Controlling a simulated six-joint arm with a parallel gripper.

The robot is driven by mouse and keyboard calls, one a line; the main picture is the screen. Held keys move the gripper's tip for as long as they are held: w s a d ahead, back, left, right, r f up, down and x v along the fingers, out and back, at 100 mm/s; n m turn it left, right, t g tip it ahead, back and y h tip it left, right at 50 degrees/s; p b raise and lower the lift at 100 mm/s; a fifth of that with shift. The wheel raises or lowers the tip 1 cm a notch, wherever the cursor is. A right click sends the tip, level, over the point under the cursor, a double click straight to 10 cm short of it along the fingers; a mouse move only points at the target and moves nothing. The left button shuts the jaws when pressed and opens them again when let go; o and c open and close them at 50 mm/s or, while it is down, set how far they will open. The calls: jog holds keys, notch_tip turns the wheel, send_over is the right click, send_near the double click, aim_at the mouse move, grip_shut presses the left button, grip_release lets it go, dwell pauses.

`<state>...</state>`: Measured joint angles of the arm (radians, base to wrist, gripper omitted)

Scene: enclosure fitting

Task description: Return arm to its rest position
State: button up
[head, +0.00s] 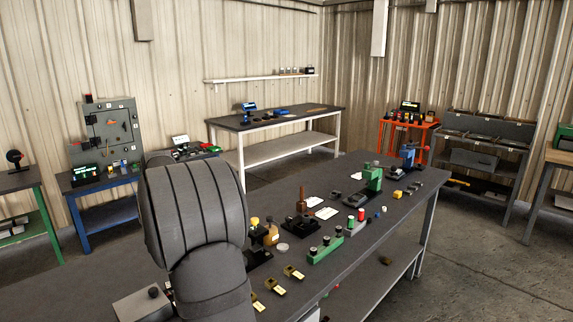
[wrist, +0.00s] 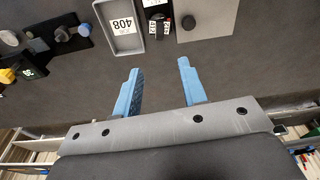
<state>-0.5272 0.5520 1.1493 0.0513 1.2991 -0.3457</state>
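In the wrist view my gripper (wrist: 158,85) shows two blue fingers standing apart with nothing between them. It is open above the dark workbench (wrist: 240,88), close to the bench edge. In the head view the same workbench (head: 345,245) runs from the lower left to the middle right. A large grey link of my arm fills the lower left there, and the gripper itself is hidden. Beyond the fingertips, in the wrist view, lie a grey tray labelled 408 (wrist: 113,43) and a grey plate with a dark knob (wrist: 190,20).
The bench holds a green block with knobs (head: 325,250), several brass-coloured labelled parts (head: 277,286), a green press-like fixture (head: 372,180) and a grey box (head: 143,304). A grey cabinet (head: 110,130) stands on a blue bench (head: 105,205). Concrete floor (head: 480,260) is clear at right.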

jog(key=shift+r+m, duration=0.55)
jog(key=shift+m, duration=0.35)
